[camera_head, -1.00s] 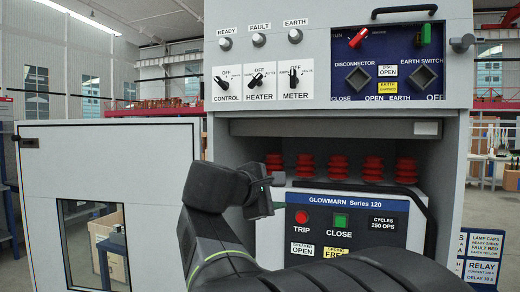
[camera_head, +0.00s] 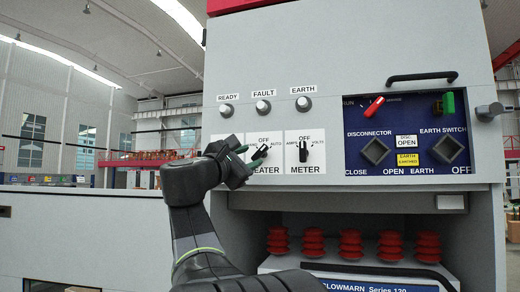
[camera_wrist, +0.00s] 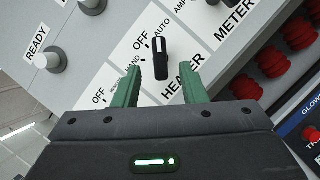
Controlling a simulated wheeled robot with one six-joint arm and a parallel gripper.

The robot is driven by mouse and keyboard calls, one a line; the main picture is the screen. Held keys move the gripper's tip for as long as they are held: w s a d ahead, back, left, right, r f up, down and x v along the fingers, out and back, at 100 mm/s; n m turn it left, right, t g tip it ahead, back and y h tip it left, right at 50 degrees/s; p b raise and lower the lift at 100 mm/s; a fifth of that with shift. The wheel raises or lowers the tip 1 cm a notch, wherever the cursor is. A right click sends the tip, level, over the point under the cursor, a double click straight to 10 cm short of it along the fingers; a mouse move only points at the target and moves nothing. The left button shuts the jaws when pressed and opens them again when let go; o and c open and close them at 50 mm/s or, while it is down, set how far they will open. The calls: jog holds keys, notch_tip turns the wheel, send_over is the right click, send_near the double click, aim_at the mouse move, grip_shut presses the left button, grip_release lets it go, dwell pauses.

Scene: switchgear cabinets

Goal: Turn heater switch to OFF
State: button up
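The heater switch (camera_head: 263,150) is a black rotary knob on a white plate, partly covered by my gripper in the head view. In the wrist view the knob (camera_wrist: 161,52) has a white line that points up the picture, toward AUTO. Its OFF mark lies up and left of the knob. My gripper (camera_head: 251,156) is open. In the wrist view its green fingers (camera_wrist: 162,68) stand apart on either side of the knob's lower part, with gaps showing; contact is not visible.
The meter switch (camera_head: 303,152) sits just right of the heater plate. The ready, fault (camera_head: 263,107) and earth lamps stick out above. The control switch is hidden behind my arm. A blue panel (camera_head: 405,178) with a handle and red bushings (camera_head: 313,242) lie to the right and below.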

aim_at(258, 154)
jog(key=p+x, duration=0.1)
jog(key=x, duration=0.5)
grip_shut()
